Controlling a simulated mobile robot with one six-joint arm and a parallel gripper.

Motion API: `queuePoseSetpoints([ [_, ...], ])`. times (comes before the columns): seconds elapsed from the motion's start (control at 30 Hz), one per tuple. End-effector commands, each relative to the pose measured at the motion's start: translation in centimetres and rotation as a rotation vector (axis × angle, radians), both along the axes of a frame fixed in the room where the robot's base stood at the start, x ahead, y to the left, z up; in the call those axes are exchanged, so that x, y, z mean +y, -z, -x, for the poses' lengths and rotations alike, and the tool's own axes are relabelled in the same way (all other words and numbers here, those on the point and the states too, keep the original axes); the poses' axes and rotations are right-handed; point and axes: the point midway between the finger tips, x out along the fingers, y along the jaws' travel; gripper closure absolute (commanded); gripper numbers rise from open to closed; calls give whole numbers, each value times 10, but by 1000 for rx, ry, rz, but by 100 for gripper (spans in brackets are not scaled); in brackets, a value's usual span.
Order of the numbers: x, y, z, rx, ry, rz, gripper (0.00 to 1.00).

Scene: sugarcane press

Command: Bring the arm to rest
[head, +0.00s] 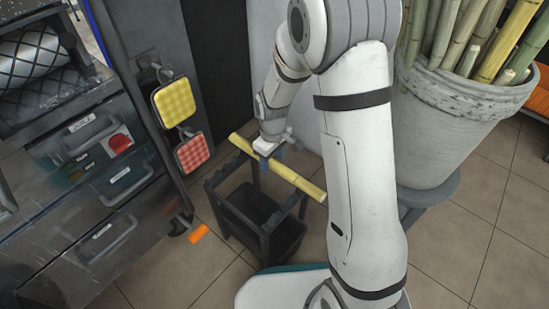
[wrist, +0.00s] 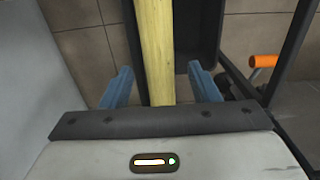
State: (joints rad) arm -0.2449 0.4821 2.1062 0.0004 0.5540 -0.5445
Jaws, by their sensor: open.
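A yellow cane piece (head: 303,184) lies slantwise across the top of a dark stand (head: 222,182). My gripper (head: 268,160) is low over the cane's middle, at the end of my white arm. In the wrist view the cane (wrist: 154,45) runs between the two blue fingers of my gripper (wrist: 161,82). The fingers are apart, with a gap on each side of the cane. The palm hides the cane's near end in that view.
A black bin (head: 262,222) sits within the stand. The press cabinet (head: 85,210) with drawers stands left, with yellow (head: 174,103) and red (head: 192,152) pads on its side. An orange handle (head: 199,234) sticks out low. A large cane pot (head: 435,130) stands right.

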Motion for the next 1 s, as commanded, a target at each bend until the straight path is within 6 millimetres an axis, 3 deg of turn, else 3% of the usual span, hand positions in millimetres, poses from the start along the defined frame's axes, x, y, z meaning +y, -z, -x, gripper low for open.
queuePoseSetpoints([
  [0.43, 0, -68, -1, -4, 0, -1, 45],
  [0.77, 0, -81, 0, -4, 3, -1, 45],
  [0.87, -5, -104, 3, -11, 25, -2, 45],
  [1.0, -17, -163, 13, -30, 91, -8, 45],
])
